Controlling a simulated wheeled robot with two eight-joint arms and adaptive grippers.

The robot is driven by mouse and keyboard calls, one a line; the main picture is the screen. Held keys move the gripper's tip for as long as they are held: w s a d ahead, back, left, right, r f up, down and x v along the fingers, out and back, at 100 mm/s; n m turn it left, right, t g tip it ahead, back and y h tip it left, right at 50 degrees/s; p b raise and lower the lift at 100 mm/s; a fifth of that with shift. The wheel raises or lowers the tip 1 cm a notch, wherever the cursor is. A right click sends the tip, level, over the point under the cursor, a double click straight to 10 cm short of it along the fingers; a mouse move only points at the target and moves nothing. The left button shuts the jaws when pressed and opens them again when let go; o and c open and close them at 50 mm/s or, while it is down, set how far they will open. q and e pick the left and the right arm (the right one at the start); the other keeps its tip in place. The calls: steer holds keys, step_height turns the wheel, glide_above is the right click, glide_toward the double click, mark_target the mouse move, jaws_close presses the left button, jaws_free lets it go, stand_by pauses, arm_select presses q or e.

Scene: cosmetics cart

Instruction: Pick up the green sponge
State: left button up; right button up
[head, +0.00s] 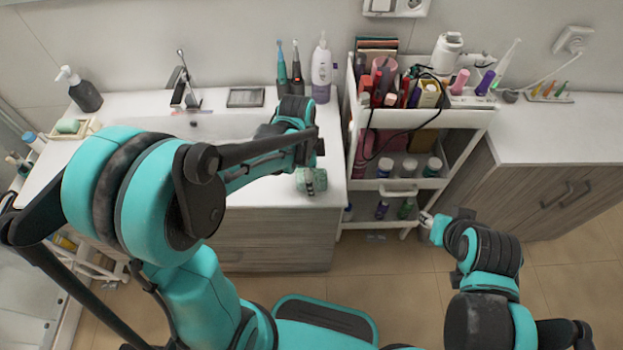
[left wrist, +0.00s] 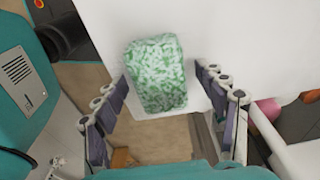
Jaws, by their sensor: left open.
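The green sponge (head: 316,182), mottled green and white, lies at the front edge of the white counter. In the left wrist view the sponge (left wrist: 157,75) shows nearly whole, between and beyond the fingertips. My left gripper (left wrist: 163,80) is open, one finger on each side, with visible gaps to the sponge. In the head view the left wrist is above and behind the sponge, and the arm hides most of the gripper. My right gripper (head: 427,220) is low in front of the cart; its jaws are too small to read.
A white cart (head: 397,194) with bottles and cosmetics stands right of the counter (head: 262,192). Toothbrushes (head: 289,70) and a white bottle (head: 321,70) stand at the back. A soap dish (head: 84,130) holds a green bar at the left.

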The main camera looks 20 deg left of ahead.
mark_target(316, 178)
arm_select(q)
steer(key=shift+f, duration=0.25)
stand_by(0.3)
steer(key=c, duration=1.4)
steer(key=shift+r, duration=0.6)
steer(key=r, duration=0.1)
steer(key=r+p, duration=0.1)
steer(key=r, duration=0.1)
steer(key=d+r+p, duration=0.1)
steer(key=shift+s+r, duration=0.2)
steer(key=shift+s, duration=0.05)
steer(key=s+d+r+p, duration=0.1)
steer(key=d+r, duration=0.1)
steer(key=d, duration=0.1)
steer(key=s+d+r+p, duration=0.1)
steer(key=s+d+r, duration=0.1)
steer(key=d, duration=0.1)
steer(key=s+d+r+p, duration=0.1)
steer(key=s+d+r, duration=0.1)
steer(key=d, duration=0.1)
steer(key=shift+s, duration=0.15)
